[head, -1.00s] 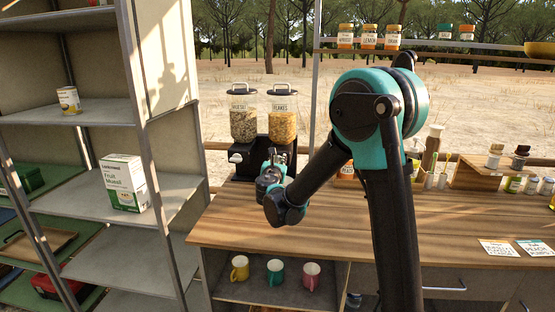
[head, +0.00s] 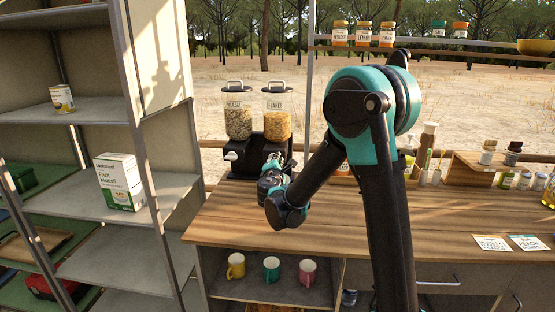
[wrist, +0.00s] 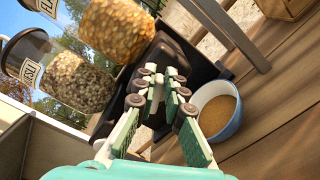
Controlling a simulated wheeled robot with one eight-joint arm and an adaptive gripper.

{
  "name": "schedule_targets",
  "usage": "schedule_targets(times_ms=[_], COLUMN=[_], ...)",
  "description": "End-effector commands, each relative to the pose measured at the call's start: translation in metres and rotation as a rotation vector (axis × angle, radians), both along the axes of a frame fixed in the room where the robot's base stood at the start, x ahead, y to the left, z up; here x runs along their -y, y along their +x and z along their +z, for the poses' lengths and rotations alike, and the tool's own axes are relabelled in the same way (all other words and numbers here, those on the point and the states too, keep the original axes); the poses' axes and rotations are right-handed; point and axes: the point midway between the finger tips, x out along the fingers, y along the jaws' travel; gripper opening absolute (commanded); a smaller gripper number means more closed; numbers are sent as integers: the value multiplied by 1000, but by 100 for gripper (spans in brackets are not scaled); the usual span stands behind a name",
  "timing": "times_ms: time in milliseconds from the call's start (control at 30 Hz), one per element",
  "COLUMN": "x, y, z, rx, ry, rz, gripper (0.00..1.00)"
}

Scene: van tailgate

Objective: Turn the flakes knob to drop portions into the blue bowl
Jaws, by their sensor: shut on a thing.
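The flakes dispenser (head: 277,118) is a clear hopper of golden flakes on a black stand, right of the muesli hopper. In the wrist view the flakes hopper (wrist: 118,30) hangs above my fingers. My gripper (head: 274,163) is at the front of the stand, below the flakes hopper. In the wrist view my gripper (wrist: 160,84) has its fingertips closed in at the dark stand, shut on the flakes knob, which the fingers mostly hide. The blue bowl (wrist: 226,132) stands on the counter beside the fingers, with a tan-brown fill. My arm hides it in the head view.
The muesli hopper (head: 238,122) stands close on the left. A metal post (head: 308,110) rises just right of the dispenser. A shelf unit with a muesli box (head: 119,181) is at the left. The wooden counter (head: 235,215) is clear in front.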

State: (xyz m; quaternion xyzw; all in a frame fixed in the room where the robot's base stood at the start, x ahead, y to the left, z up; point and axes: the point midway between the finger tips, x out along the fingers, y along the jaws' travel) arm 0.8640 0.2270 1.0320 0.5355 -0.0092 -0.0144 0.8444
Motion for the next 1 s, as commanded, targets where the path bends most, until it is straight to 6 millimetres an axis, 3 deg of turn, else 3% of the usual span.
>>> schedule_targets(times_ms=[500, 1000], x=[1, 0], y=[2, 3], z=[-8, -9], rx=[12, 16], ry=[362, 442], rz=[2, 3], gripper=[0, 0])
